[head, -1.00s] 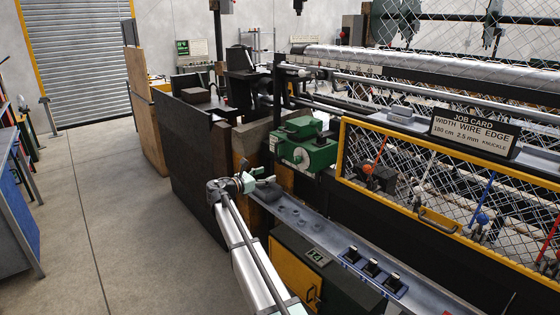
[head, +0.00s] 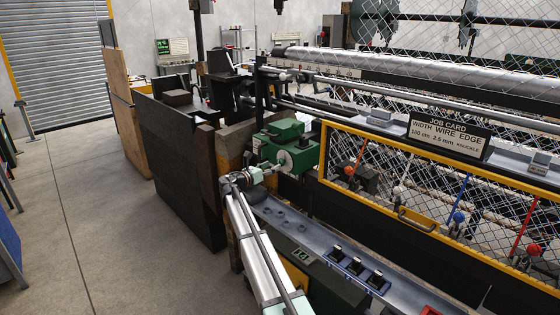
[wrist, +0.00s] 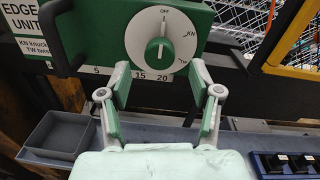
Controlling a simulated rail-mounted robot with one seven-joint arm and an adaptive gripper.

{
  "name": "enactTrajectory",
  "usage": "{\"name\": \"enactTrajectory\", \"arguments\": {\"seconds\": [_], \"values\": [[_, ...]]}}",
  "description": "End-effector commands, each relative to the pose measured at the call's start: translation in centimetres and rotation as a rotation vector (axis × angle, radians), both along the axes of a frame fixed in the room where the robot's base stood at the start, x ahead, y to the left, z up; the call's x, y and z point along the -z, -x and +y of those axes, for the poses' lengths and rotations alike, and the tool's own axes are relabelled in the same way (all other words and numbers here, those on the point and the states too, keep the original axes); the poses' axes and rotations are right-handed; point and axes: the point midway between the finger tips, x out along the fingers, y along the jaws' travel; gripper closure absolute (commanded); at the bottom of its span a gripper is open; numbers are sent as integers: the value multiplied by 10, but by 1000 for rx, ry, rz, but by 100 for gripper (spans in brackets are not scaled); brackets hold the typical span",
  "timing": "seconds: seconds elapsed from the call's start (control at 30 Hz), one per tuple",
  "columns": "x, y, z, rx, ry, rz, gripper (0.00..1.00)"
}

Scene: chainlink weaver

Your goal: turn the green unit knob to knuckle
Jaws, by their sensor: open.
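The green edge unit (head: 283,144) sits at the left end of the machine. In the wrist view its green face (wrist: 113,44) carries a round white dial (wrist: 138,38) with marks OFF at the top, KN at upper right and a partly hidden one at lower right. A green knob (wrist: 158,51) is at the dial's centre, and its light line points up toward OFF. My gripper (wrist: 160,80) is open and empty, its fingers just below and to either side of the knob, apart from it. In the head view my gripper (head: 262,174) is close in front of the unit.
A grey tray (wrist: 59,136) lies at lower left in the wrist view. Dark switches on a blue base (head: 357,272) stand on the grey ledge. The yellow-framed guard (head: 323,152) is right of the unit. The job card (head: 450,135) reads edge KNUCKLE.

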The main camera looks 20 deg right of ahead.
Motion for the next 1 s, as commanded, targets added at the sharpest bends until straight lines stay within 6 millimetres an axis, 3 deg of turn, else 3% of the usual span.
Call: {"name": "enactTrajectory", "arguments": {"seconds": [0.1, 0.3, 0.77, 0.93, 1.0], "values": [[-3, -10, -22, 2, 0, 0, 36], [-1, -19, -44, 1, 1, 1, 36], [0, -22, -54, 0, 0, 0, 36], [0, -22, -54, 0, 0, 0, 93], [0, -22, -54, 0, 0, 0, 97]]}}
